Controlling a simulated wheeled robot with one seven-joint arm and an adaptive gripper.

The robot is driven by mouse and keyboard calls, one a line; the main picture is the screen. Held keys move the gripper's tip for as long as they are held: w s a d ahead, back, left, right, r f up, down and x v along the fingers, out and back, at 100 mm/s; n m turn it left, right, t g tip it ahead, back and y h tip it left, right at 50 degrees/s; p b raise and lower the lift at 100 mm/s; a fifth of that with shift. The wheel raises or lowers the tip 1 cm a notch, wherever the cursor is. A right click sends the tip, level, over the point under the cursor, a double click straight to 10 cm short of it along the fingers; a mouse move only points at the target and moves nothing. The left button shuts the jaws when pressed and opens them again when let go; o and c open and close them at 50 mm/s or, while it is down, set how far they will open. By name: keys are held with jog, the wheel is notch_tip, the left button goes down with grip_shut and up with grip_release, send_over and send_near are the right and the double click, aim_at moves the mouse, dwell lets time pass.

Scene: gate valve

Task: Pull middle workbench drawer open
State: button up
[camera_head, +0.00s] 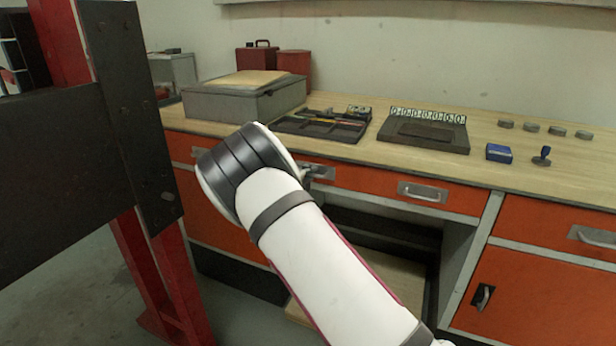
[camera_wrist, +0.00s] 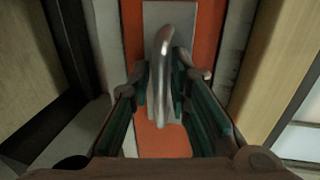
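The workbench's orange middle drawer front (camera_head: 365,181) lies under the worktop and looks flush with the bench. A metal bar handle on a grey plate (camera_head: 422,192) is on its right part. My gripper (camera_head: 313,172) is at the front further left, mostly hidden behind my white arm. In the wrist view, my gripper (camera_wrist: 162,85) has its green-padded fingers on both sides of a metal handle (camera_wrist: 163,60) on an orange front (camera_wrist: 205,30). A small gap shows beside the handle on the left finger's side; contact on the right is unclear.
The wooden worktop (camera_head: 345,155) carries a grey box (camera_head: 245,103), a tool tray (camera_head: 320,128), a dark case (camera_head: 425,135) and a blue box (camera_head: 498,153). A dark panel on a red frame (camera_head: 130,110) stands close on the left. An open bay lies below the drawer.

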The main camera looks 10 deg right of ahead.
jog(key=shift+c, duration=0.3)
grip_shut()
jog(key=shift+s, duration=0.1)
jog(key=f+p+v, duration=0.2)
jog(key=p+v, duration=0.2)
jog(key=v, duration=0.6)
jog(key=f+p+v, duration=0.2)
jog(key=p+v, duration=0.2)
jog(key=v, duration=0.6)
jog(key=s+f+p+v, duration=0.1)
jog(key=p+v, duration=0.4)
jog(key=v, duration=0.6)
jog(key=shift+s+a+f, duration=0.15)
jog(key=shift+a+f, duration=0.3)
jog(key=shift+f, duration=0.3)
jog(key=shift+o, duration=0.3)
grip_release()
